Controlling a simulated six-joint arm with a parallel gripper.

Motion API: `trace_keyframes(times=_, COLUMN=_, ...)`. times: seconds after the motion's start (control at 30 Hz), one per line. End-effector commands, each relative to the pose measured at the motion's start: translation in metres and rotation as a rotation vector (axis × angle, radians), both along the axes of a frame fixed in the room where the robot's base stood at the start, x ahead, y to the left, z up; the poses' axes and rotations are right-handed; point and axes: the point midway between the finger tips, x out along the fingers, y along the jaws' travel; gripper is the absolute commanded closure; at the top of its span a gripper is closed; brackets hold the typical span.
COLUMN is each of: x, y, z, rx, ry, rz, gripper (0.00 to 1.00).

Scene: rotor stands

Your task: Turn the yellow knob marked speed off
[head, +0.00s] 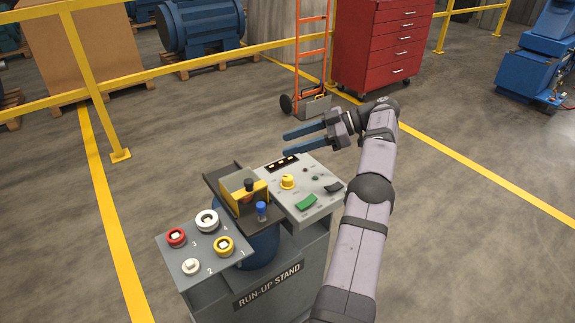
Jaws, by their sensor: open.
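The yellow knob (287,181) sits on the light grey control panel (318,205) at the right part of the run-up stand. Its markings are too small to read. My gripper (286,144) is open and empty, with two blue fingers pointing left. In the picture it is above and beyond the panel's back edge, apart from the knob. Nothing hides the knob.
Yellow rails (180,68), a hand truck (312,100) and red cabinet (375,50) stand behind.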

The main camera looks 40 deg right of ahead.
Motion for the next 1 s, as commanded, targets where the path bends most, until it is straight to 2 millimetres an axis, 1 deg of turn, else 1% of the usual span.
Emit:
trace_keyframes(times=0.03, x=-0.005, y=-0.007, z=0.023, rx=-0.026, ry=-0.018, rz=-0.015, gripper=0.55)
trace_keyframes(times=0.1, x=-0.012, y=-0.012, z=0.045, rx=-0.043, ry=-0.029, rz=-0.033, gripper=0.55)
trace_keyframes(times=0.17, x=-0.021, y=-0.015, z=0.058, rx=-0.029, ry=-0.02, rz=-0.05, gripper=0.55)
trace_keyframes(times=0.3, x=-0.037, y=-0.012, z=0.071, rx=0.058, ry=0.011, rz=-0.087, gripper=0.55)
trace_keyframes(times=0.4, x=-0.044, y=-0.009, z=0.072, rx=0.137, ry=0.035, rz=-0.134, gripper=0.55)
trace_keyframes(times=0.47, x=-0.047, y=-0.008, z=0.07, rx=0.183, ry=0.045, rz=-0.17, gripper=0.55)
trace_keyframes(times=0.57, x=-0.048, y=-0.004, z=0.059, rx=0.25, ry=0.055, rz=-0.236, gripper=0.55)
trace_keyframes(times=0.67, x=-0.049, y=0.001, z=0.04, rx=0.304, ry=0.062, rz=-0.307, gripper=0.55)
trace_keyframes(times=0.77, x=-0.049, y=0.008, z=0.012, rx=0.339, ry=0.074, rz=-0.384, gripper=0.55)
trace_keyframes(times=0.87, x=-0.051, y=0.015, z=-0.023, rx=0.352, ry=0.091, rz=-0.458, gripper=0.55)
trace_keyframes(times=0.9, x=-0.052, y=0.017, z=-0.037, rx=0.349, ry=0.098, rz=-0.486, gripper=0.55)
trace_keyframes(times=0.97, x=-0.054, y=0.019, z=-0.057, rx=0.333, ry=0.107, rz=-0.528, gripper=0.55)
trace_keyframes(times=1.0, x=-0.056, y=0.02, z=-0.07, rx=0.309, ry=0.11, rz=-0.554, gripper=0.55)
